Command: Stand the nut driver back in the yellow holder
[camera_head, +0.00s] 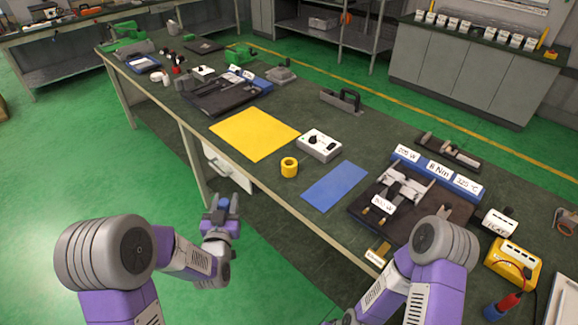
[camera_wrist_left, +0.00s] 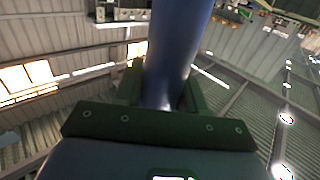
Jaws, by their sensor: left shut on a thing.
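The yellow holder (camera_head: 289,168) is a short ring-shaped cylinder with a dark hole on top. It stands on the dark bench near the front edge, in the head view. My left gripper (camera_head: 223,205) is off the bench's front edge, left of and lower in the picture than the holder. It is shut on the nut driver (camera_head: 224,202), of which only a small blue part shows there. In the left wrist view the nut driver (camera_wrist_left: 176,45) is a thick dark-blue cylinder between the fingers; its far end is out of frame. My right gripper is out of view.
On the bench (camera_head: 315,223), a yellow mat (camera_head: 254,133) and a white switch box (camera_head: 319,145) lie behind the holder. A blue mat (camera_head: 335,186) lies to its right. A dark tray (camera_head: 365,212) with metal parts is further right. An open drawer (camera_head: 228,165) sticks out below the front edge.

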